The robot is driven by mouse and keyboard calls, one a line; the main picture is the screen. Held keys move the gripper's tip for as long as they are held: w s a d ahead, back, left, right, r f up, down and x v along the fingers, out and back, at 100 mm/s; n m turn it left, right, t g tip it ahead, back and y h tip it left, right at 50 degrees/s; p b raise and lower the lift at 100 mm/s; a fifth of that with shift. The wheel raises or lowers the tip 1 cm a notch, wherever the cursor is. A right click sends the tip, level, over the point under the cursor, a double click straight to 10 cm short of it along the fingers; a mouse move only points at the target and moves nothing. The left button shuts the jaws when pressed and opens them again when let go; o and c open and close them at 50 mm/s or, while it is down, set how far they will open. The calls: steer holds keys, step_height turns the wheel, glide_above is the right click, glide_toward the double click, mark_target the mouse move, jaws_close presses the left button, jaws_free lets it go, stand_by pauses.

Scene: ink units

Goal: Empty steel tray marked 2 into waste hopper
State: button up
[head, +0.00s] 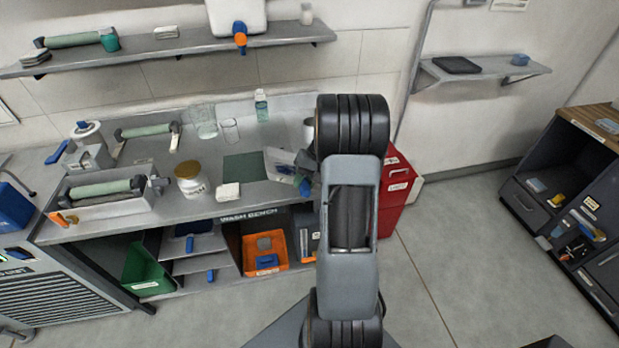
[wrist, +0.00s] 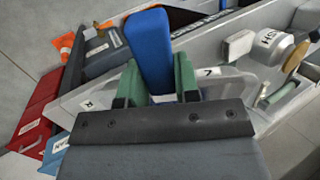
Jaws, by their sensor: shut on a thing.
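My gripper (wrist: 157,64) has green fingers shut on a blue handle (wrist: 150,35), which stands out beyond the fingertips in the wrist view. A pale grey steel surface, which looks like the tray (wrist: 235,86), lies just right of the fingers. It carries a small mark that reads like a 7 or an upturned 2. Whether the handle belongs to this tray, and what the tray holds, I cannot tell.
The wash bench (head: 215,206) holds a white jar (head: 191,180), a dark green mat (head: 244,167), glassware and a roller in a tray. An orange bin (head: 265,244) sits below. Dark drawers (head: 523,203) stand far right. The floor between them and the red cabinet is clear.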

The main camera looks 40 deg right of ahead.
step_height(320, 180, down, 7)
steer(key=a+h+b, duration=0.2)
steer(key=h+b, duration=0.3)
steer(key=shift+w+a+f+g, duration=0.2)
steer(key=shift+g, duration=0.2)
steer(key=shift+h, duration=0.3)
